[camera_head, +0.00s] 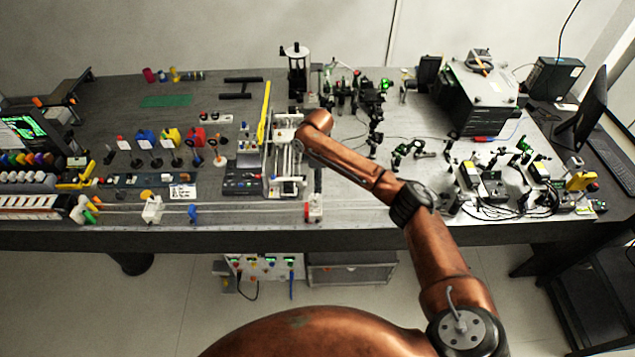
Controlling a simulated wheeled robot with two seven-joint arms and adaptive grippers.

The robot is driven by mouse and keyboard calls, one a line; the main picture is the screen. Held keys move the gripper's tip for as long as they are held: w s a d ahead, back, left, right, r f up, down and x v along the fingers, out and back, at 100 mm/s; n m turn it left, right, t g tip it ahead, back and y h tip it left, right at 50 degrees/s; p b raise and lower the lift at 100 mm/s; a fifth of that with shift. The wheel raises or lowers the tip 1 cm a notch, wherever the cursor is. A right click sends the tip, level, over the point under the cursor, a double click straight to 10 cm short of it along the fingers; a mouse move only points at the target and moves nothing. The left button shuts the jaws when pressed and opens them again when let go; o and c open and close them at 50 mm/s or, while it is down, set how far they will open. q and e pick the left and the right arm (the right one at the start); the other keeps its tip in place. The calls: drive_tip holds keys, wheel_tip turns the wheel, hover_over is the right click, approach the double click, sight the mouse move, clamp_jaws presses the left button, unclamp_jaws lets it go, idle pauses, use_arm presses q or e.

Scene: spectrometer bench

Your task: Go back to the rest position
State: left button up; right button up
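My copper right arm (350,165) comes in from the lower right and reaches over the middle of the bench (240,213). Its wrist end (315,124) is above the right edge of a silver railed device (287,165). The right gripper's fingers cannot be made out against this device, so I cannot tell whether they are open or hold anything. My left gripper is not in view.
Coloured holders on posts (171,138) stand left of the arm. Optics (375,115) stand behind it. A dark instrument box (475,98) and a monitor (592,110) are at the right.

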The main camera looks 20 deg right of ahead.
drive_tip(key=s+a+f+m+t+y, duration=0.1)
drive_tip(key=s+a+f+m, duration=0.15)
drive_tip(key=s+f, duration=0.65)
drive_tip(key=s+a+f+m+y, duration=0.15)
drive_tip(key=s+a+f, duration=0.25)
drive_tip(key=s+f, duration=0.5)
drive_tip(key=s+d+r+m+t+h, duration=0.1)
drive_tip(key=s+d+r+m+h, duration=0.3)
drive_tip(key=s+d, duration=0.7)
drive_tip(key=s+d+r+m+t+y, duration=0.15)
drive_tip(key=s+d+m, duration=0.45)
drive_tip(key=s, duration=0.8)
wheel_tip(320, 180, down, 38)
drive_tip(key=s+a+g+b, duration=0.1)
drive_tip(key=s+b, duration=0.1)
drive_tip(key=b, duration=0.7)
drive_tip(key=s+f+b, duration=0.3)
drive_tip(key=s+f, duration=0.7)
drive_tip(key=f, duration=0.2)
drive_tip(key=s+f+n+g+b, duration=0.1)
drive_tip(key=s+f+b, duration=0.2)
drive_tip(key=s+f, duration=0.6)
wheel_tip(320, 180, down, 4)
drive_tip(key=shift+s+a+r+b, duration=0.2)
drive_tip(key=shift+s+a+b, duration=0.05)
drive_tip(key=shift+s+b, duration=0.15)
